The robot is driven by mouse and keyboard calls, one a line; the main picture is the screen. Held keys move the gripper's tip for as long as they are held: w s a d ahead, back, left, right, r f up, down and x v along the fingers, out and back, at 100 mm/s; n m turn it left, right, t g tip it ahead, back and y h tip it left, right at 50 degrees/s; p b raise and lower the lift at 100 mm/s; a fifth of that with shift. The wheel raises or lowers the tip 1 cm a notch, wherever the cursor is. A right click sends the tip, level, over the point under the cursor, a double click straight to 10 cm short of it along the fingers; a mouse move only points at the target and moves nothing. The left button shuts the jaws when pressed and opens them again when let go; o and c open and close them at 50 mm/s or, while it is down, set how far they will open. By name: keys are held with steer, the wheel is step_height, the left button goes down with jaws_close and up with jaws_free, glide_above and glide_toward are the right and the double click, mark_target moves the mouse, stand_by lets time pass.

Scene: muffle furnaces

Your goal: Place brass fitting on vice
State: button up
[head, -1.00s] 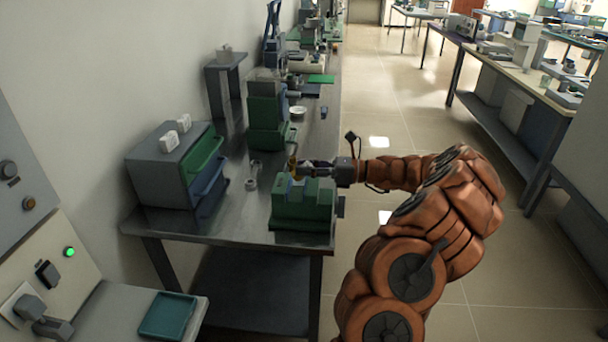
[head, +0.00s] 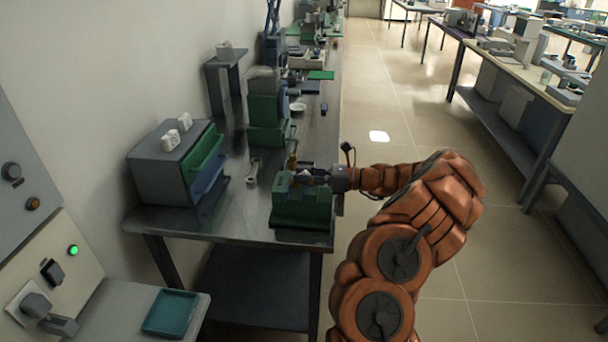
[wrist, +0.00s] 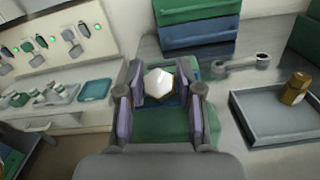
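The green vice (head: 302,208) stands at the near end of the metal bench. My gripper (head: 308,178) is over its top, reaching in from the right. In the wrist view my gripper (wrist: 162,88) has its two purple pads on either side of a six-sided brass fitting (wrist: 160,84), whose top face shines white. The pads appear closed on its sides. The vice (wrist: 155,130) shows beneath it. Whether the fitting's underside touches the vice is hidden.
Another brass piece (wrist: 295,88) stands in a grey tray (wrist: 262,138) beside the vice. A wrench (head: 253,171) lies on the bench, near a drawer unit (head: 160,180). A green machine (head: 266,110) stands behind. The aisle floor on the right is clear.

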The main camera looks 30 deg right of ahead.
steer(key=shift+o, duration=1.4)
steer(key=shift+b, duration=0.5)
steer(key=shift+o, duration=0.3)
steer(key=v, duration=0.3)
steer(key=b+v, duration=0.1)
steer(key=v, duration=0.3)
steer(key=shift+w+d+f, duration=0.15)
steer(key=shift+d+f, duration=0.05)
steer(key=shift+f, duration=0.05)
steer(key=shift+o, duration=0.2)
steer(key=shift+s+d+r, duration=0.1)
steer(key=shift+s+d, duration=0.15)
steer(key=shift+s+d+r+n+p, duration=0.3)
steer(key=shift+s+d+r+p, duration=0.2)
steer(key=shift+p, duration=0.4)
steer(key=shift+f+p+x, duration=0.2)
steer(key=shift+p+x, duration=0.25)
steer(key=shift+x, duration=1.5)
steer(key=shift+f+p+x, duration=0.2)
steer(key=shift+p+x, duration=0.25)
steer(key=shift+x, duration=1.55)
